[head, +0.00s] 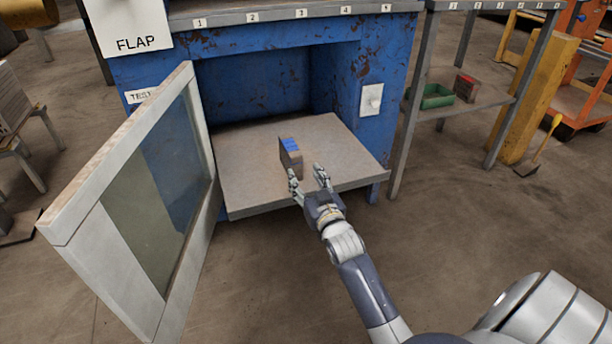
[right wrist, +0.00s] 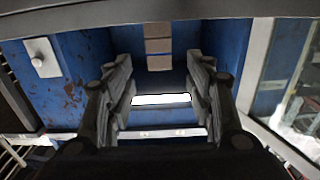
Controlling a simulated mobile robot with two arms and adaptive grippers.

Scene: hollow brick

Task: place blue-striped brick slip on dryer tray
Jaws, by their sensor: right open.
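The blue-striped brick slip (head: 291,158), a narrow grey-brown block with blue on top, stands on the grey dryer tray (head: 245,188), near its middle. In the right wrist view the slip (right wrist: 158,46) shows at the top centre, beyond and between the fingers. My right gripper (head: 306,171) is open and empty at the tray's front part, just in front of the slip; the fingers (right wrist: 160,90) stand wide apart in the wrist view. They appear clear of the slip. My left gripper is not in view.
The blue dryer (head: 245,45) has its framed glass door (head: 62,232) swung open at the left. A white switch (head: 371,99) is on the right front. At right, a metal rack (head: 455,110) holds a green bin (head: 436,97) and a reddish block (head: 466,86). Most of the tray is clear.

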